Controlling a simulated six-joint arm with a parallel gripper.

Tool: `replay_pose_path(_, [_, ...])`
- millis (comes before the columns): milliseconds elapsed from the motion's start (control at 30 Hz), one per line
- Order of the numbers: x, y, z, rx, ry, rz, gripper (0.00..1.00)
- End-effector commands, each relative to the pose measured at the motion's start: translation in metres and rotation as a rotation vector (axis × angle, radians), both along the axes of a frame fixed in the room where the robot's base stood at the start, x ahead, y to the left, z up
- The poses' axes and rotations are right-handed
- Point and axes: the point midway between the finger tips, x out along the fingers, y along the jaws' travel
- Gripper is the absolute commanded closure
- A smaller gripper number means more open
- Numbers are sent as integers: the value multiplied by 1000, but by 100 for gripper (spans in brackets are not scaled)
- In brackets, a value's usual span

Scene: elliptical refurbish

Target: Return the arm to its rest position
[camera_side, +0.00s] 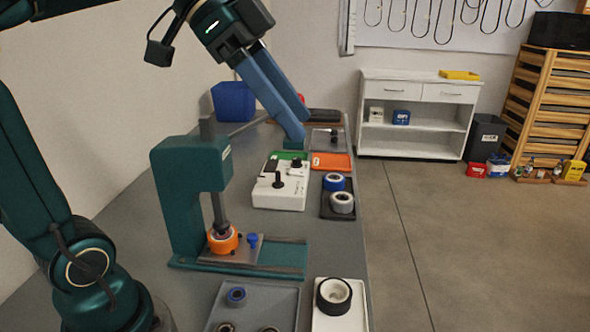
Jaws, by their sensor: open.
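My gripper (299,129) is in the upper middle of the side view, on my dark green arm. Its two long blue fingers point down and to the right, apart, with nothing visible between them. The fingertips overlap the far part of the grey bench (140,215) in the picture, near an orange tray (340,162) and a green tray. I cannot tell their exact height above the bench.
A green press (185,190) stands mid-bench with an orange ring (222,241) under its ram. A white device (270,197), a black tray with two rollers, a grey tray (285,298) and a white tray (328,322) lie around it. A blue bin (233,102) stands behind.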

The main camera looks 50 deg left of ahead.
Motion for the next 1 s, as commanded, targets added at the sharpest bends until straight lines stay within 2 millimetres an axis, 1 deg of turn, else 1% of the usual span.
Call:
replay_pose_path(33, [-16, -7, -11, 18, 22, 35, 35])
replay_pose_path(100, [-34, -9, -29, 41, 53, 104, 35])
replay_pose_path(167, [-48, -9, -46, 59, 74, 169, 35])
replay_pose_path(300, [-77, 0, -88, 93, 106, 338, 35])
replay_pose_path(400, [-91, 11, -117, 107, 115, 465, 35])
replay_pose_path(533, [-99, 28, -147, 106, 131, 643, 35])
replay_pose_path(600, [-98, 33, -154, 93, 138, 713, 35])
replay_pose_path(700, [-93, 35, -152, 60, 125, 770, 35])
replay_pose_path(1000, [-92, 35, -151, 47, 131, 788, 35])
